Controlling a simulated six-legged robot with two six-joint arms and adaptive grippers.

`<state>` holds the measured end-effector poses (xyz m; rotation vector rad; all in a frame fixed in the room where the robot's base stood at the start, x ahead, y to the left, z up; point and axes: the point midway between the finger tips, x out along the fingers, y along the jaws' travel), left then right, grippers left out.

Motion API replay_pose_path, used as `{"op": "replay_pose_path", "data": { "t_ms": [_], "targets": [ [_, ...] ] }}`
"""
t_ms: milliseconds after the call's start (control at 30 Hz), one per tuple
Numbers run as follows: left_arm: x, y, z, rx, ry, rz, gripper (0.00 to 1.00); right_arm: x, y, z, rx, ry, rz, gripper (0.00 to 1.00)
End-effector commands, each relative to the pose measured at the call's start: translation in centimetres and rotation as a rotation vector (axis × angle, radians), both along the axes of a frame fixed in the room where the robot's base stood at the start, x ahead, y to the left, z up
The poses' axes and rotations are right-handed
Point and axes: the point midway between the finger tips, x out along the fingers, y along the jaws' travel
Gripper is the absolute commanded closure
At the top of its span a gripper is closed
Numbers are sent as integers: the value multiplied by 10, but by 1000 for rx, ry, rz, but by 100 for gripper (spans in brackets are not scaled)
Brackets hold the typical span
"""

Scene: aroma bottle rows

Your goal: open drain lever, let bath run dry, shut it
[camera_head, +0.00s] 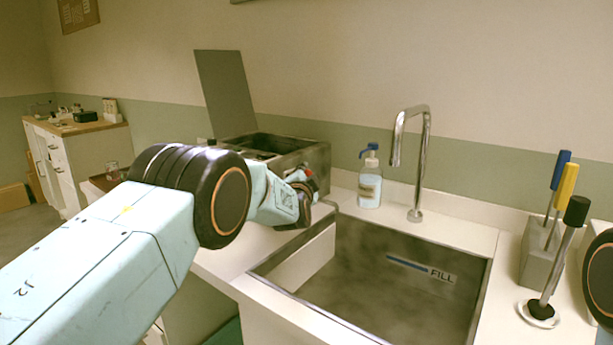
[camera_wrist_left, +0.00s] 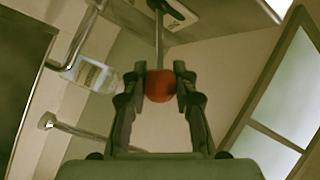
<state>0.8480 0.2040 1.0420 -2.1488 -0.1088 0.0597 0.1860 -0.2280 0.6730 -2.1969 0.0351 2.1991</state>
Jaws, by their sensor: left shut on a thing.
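A metal bath box (camera_head: 305,160) with its grey lid (camera_head: 224,92) raised stands on the counter left of the sink. My left gripper (camera_head: 306,192) is at its front right corner, seen mostly from behind. In the left wrist view its fingers are shut on a round red knob (camera_wrist_left: 160,86). The water level in the bath is hidden from this angle. My right gripper is out of view.
The sink (camera_head: 400,290) with a FILL mark lies right of my left gripper. Behind it stand a blue-capped bottle (camera_head: 370,180) and a tall faucet (camera_head: 418,160). A tool holder (camera_head: 537,255) and an upright black-handled tool (camera_head: 562,255) stand at the right.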

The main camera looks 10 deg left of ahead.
Motion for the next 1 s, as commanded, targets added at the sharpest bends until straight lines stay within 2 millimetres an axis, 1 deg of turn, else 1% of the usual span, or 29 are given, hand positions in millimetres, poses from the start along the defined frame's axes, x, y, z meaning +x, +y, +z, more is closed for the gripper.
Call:
{"op": "replay_pose_path", "data": {
  "t_ms": [267, 467, 667, 1000],
  "targets": [
    [0, 0, -1, 2, 1, 1, 100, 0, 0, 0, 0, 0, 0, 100],
    [-1, -2, -7, 47, -18, 0, 100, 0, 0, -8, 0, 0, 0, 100],
    [-2, -5, -18, 161, -64, 1, 100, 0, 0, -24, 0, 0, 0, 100],
    [-4, -9, -36, 392, -160, 0, 100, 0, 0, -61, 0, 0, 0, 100]
  ]
}}
